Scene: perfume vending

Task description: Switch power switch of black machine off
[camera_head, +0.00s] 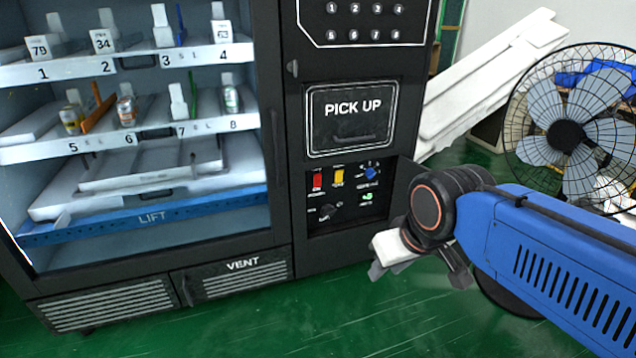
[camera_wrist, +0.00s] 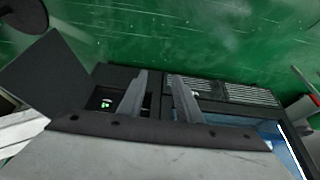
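The black machine (camera_head: 345,245) is a vending cabinet on the left and middle of the head view. Its control panel sits below the PICK UP hatch. The panel has a red switch (camera_head: 317,180), a yellow switch (camera_head: 338,177), a blue knob (camera_head: 371,172), a black knob (camera_head: 327,211) and a green light (camera_head: 367,197). Their labels are too small to read, so I cannot tell which is the power switch. My gripper (camera_wrist: 160,77) is open and empty, its fingers apart. In the head view it is right of and below the panel, partly hidden by my wrist.
The PICK UP hatch (camera_head: 350,118) is above the panel and the VENT door (camera_head: 235,279) lower left. A caged fan (camera_head: 567,135) stands at the right, with a white slanted panel (camera_head: 480,85) behind. The green floor (camera_head: 300,325) in front is clear.

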